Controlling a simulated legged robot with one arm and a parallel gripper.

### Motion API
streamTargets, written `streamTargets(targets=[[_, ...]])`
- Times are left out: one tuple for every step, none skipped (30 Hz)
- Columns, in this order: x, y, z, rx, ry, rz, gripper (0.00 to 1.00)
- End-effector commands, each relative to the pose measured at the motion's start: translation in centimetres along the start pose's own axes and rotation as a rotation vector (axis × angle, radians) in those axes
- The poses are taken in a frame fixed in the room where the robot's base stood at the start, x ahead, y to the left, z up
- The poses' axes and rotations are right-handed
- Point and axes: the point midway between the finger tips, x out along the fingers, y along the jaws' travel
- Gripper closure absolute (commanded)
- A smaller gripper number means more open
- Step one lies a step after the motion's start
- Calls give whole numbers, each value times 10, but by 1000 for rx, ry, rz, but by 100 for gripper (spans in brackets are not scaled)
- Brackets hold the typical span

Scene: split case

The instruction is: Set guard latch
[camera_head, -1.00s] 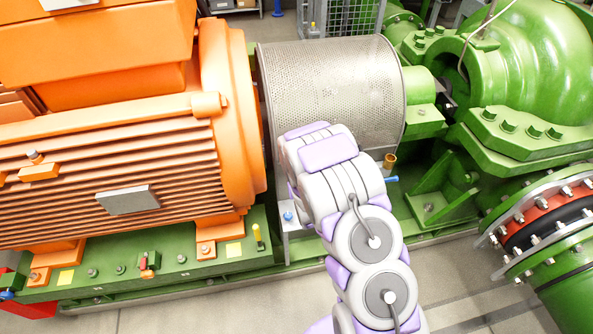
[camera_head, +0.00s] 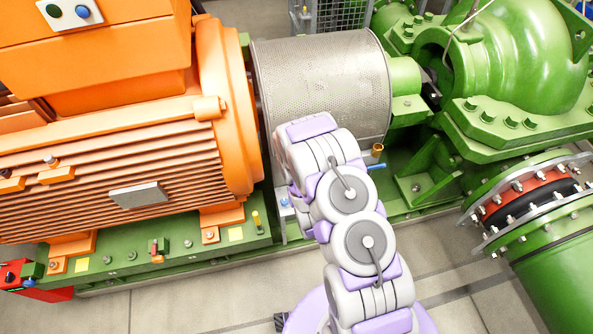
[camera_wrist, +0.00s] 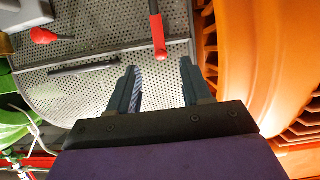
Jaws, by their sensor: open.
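The guard is a grey perforated drum (camera_head: 320,85) between the orange motor and the green pump. Its mesh (camera_wrist: 75,95) fills the upper part of the wrist view. A red-ended lever (camera_wrist: 157,32) hangs down at the top of that view, just beyond my fingertips. A second red knob (camera_wrist: 42,35) is at upper left. I cannot tell for certain which is the guard latch. My gripper (camera_wrist: 158,66) is open and empty, its two dark fingers pointing at the mesh with the lever's end roughly between them. In the head view my arm hides the gripper.
The orange motor (camera_head: 120,140) stands close on the left; its housing (camera_wrist: 245,60) is close to the right finger in the wrist view. The green pump (camera_head: 520,70) is at right. A brass cup (camera_head: 377,149) and blue rod sit beside my arm. Floor (camera_head: 180,305) is clear in front.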

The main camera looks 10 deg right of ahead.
Motion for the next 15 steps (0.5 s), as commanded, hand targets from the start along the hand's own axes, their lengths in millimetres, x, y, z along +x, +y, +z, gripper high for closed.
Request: streamTargets(targets=[[-8, 0, -4, 0, -4, 0, 51], [-10, 0, -4, 0, -4, 0, 51], [-14, 0, -4, -1, -5, 0, 51], [-17, 0, -4, -1, -5, 0, 51], [-20, 0, -4, -1, -6, 0, 51], [-24, 0, -4, -1, -5, 0, 51], [-26, 0, -3, -1, -5, 0, 51], [-28, 0, -3, -1, -5, 0, 51], [-32, 0, -3, -1, -5, 0, 51], [-34, 0, -3, -1, -5, 0, 51], [-36, 0, -3, -1, -5, 0, 51], [-38, 0, -3, -1, -5, 0, 51], [-40, 0, -2, -1, -5, 0, 51], [-42, 0, -2, -1, -4, 0, 51], [-44, 0, -2, -1, -4, 0, 51]])
